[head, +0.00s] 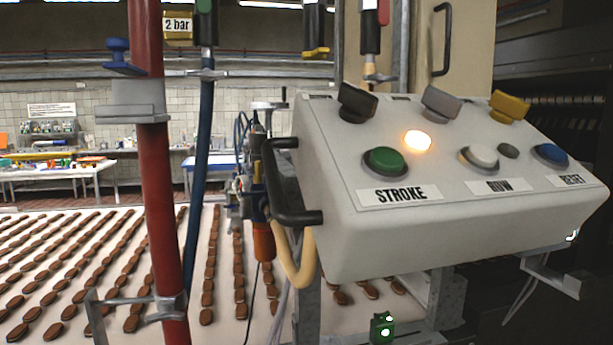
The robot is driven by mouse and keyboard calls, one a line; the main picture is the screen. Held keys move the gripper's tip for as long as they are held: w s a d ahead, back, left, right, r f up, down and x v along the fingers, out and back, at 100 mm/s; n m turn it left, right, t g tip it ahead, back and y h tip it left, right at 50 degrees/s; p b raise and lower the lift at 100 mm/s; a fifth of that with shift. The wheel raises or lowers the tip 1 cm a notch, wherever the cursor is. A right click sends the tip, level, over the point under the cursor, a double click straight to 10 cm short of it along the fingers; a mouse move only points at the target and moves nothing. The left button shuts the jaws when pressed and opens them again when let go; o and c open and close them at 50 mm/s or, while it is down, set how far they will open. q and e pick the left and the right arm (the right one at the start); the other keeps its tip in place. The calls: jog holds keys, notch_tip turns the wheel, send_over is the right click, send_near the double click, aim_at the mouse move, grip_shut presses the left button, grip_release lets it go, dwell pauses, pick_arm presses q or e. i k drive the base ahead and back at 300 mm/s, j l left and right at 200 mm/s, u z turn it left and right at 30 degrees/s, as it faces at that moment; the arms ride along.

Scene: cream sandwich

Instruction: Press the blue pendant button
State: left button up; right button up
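A blue button (550,153) sits at the right end of the sloped face of a white control box (450,228), above a label (571,181) reading RESET. A yellow knob (509,106) stands above and left of the blue button. A green button (385,161) over a STROKE label and a white button (480,158) over a partly unclear label share the face. An amber lamp (417,141) is lit. Neither of my grippers shows in the head view.
A black handle (284,185) sticks out of the box's left side. A red pipe (160,190) and blue hose (201,150) stand left of it. Rows of brown biscuits lie on a white belt (222,290) behind.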

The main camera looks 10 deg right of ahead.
aim_at(557, 155)
jog(key=z, duration=1.3)
